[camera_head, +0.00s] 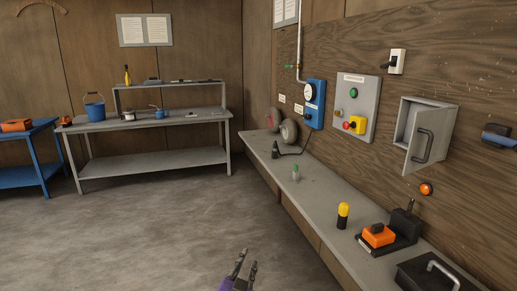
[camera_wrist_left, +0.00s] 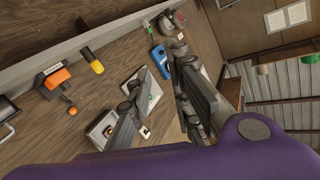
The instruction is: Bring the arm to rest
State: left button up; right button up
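My left gripper (camera_head: 245,266) shows at the bottom middle of the head view, over the grey floor and left of the wall bench. Its two dark fingers stand apart with nothing between them. In the left wrist view the open fingers (camera_wrist_left: 158,65) reach up from my purple wrist, with a clear gap between them. The wall and bench appear tilted behind them. Most of the left arm is cut off by the lower edge of the head view. My right gripper is not in view.
A grey table (camera_head: 150,158) stands at the back; open floor (camera_head: 150,230) lies left.

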pick_arm(q)
jog(key=s+a+f+n+g+y, duration=0.1)
jog(key=s+a+f+g, duration=0.1)
jog(key=s+a+f, duration=0.3)
jog(key=s+a+f+n+g+y, duration=0.1)
jog(key=s+a+f, duration=0.4)
jog(key=s+f, duration=0.7)
jog(key=s+a+f+n+g, duration=0.3)
jog(key=s+f, duration=0.6)
jog(key=s, duration=0.9)
jog(key=shift+s+a+g+y, duration=0.4)
jog(key=shift+a+g, duration=0.3)
jog(key=shift+a, duration=0.5)
jog(key=shift+f, duration=0.1)
